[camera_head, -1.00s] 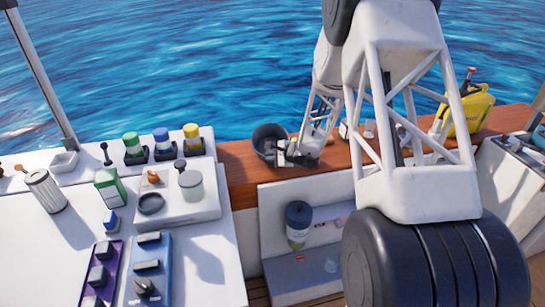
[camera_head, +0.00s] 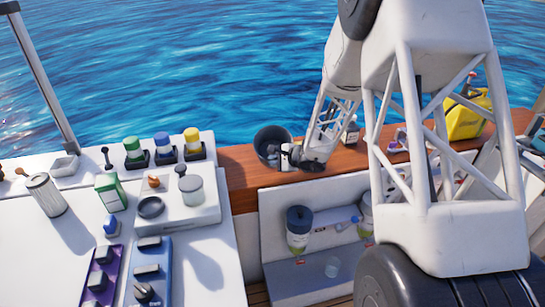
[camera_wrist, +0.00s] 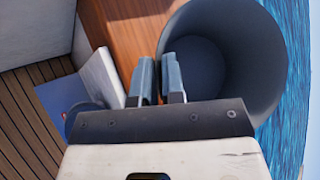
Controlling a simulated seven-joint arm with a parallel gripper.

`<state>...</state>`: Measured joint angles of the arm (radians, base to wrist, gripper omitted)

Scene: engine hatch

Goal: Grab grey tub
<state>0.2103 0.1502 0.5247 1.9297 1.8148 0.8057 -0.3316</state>
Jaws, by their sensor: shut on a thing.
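The grey tub (camera_head: 267,148) is a dark, open-topped round bucket on the wooden ledge (camera_head: 237,172), beside the water. In the wrist view the tub (camera_wrist: 245,45) fills the upper right, and I look into its empty-looking inside. My gripper (camera_head: 286,156) is at the tub's right side in the head view. In the wrist view my gripper (camera_wrist: 159,75) has one finger outside the tub's wall and one inside, shut on the wall. The exact finger contact is small and partly hidden. I cannot tell whether the tub's base touches the ledge.
A white counter (camera_head: 70,250) on the left holds cups, a green box (camera_head: 111,192) and switch panels. A small bottle (camera_head: 350,132) and a yellow jug (camera_head: 466,115) stand on the ledge to the right. Open water lies behind.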

